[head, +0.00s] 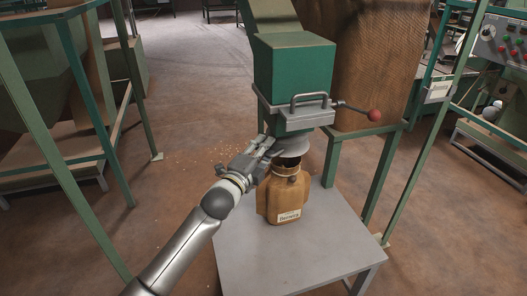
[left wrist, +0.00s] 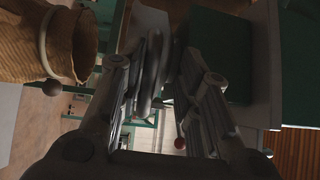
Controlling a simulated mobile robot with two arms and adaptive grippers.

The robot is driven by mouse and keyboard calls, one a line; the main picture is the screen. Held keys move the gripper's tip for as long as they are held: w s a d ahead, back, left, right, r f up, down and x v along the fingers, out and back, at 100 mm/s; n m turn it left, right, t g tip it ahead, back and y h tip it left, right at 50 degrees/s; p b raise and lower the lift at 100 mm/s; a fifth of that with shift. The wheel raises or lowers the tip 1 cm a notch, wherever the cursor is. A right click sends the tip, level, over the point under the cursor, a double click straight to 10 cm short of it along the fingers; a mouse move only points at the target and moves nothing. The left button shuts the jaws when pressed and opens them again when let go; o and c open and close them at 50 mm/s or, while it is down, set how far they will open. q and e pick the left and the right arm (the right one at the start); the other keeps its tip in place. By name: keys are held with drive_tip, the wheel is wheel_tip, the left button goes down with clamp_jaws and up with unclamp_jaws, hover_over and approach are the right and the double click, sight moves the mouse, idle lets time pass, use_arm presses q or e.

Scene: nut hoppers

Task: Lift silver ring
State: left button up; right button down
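A brown sack (head: 283,201) with a paper label stands upright on the grey table, under the outlet of the green hopper (head: 292,68). A thin pale ring with a small round knob (head: 291,180) goes around the sack's neck. In the left wrist view the ring (left wrist: 43,42) shows at upper left around the woven sack (left wrist: 18,42), with its knob (left wrist: 51,88) below. My left gripper (head: 267,146) is beside the hopper outlet, just above and left of the sack's neck. In the left wrist view its fingers (left wrist: 165,80) are apart, and the ring lies outside them. My right gripper is out of view.
The grey table (head: 325,245) is bare around the sack. A grey handle (head: 310,100) and a lever with a red ball (head: 374,115) stick out from the hopper. Green posts (head: 385,175) stand at right. Small crumbs lie on the floor behind my gripper.

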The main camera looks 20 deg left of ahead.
use_arm(q)
drive_tip(key=shift+f, duration=0.2)
drive_tip(key=shift+s+f, duration=0.1)
drive_tip(key=shift+s, duration=0.15)
drive_tip(key=v, duration=1.1)
drive_tip(key=shift+s, duration=0.25)
drive_tip(key=shift+a, duration=0.15)
